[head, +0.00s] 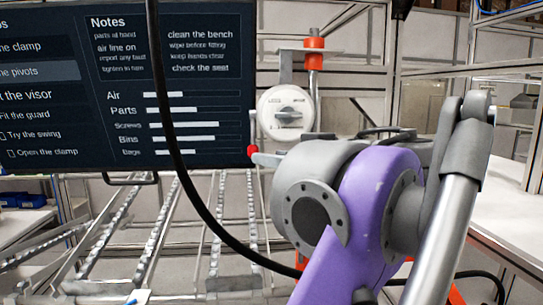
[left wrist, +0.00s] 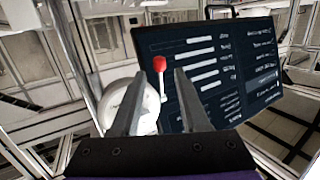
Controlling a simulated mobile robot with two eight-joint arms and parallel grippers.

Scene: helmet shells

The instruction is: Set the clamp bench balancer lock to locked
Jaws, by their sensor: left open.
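The balancer (head: 287,113) is a round white housing with a grey knob on its face, hanging on a post with a red fitting. A thin lever hangs at its left side, ending in a red ball (head: 251,150). In the left wrist view, which is turned over, the red ball (left wrist: 159,64) and lever show between my fingers, beside the white housing (left wrist: 120,100). My left gripper (head: 264,158) is open; only a fingertip shows beside the ball, the rest hidden behind my purple arm. In the wrist view its fingers (left wrist: 158,92) stand apart. Contact cannot be told. The dial's marks are too small to read.
A dark screen (head: 120,85) with text stands left of the balancer. A black cable (head: 180,160) hangs down in front of it. Metal roller rails (head: 210,235) lie below. A white worktop (head: 500,210) and metal frames are at the right.

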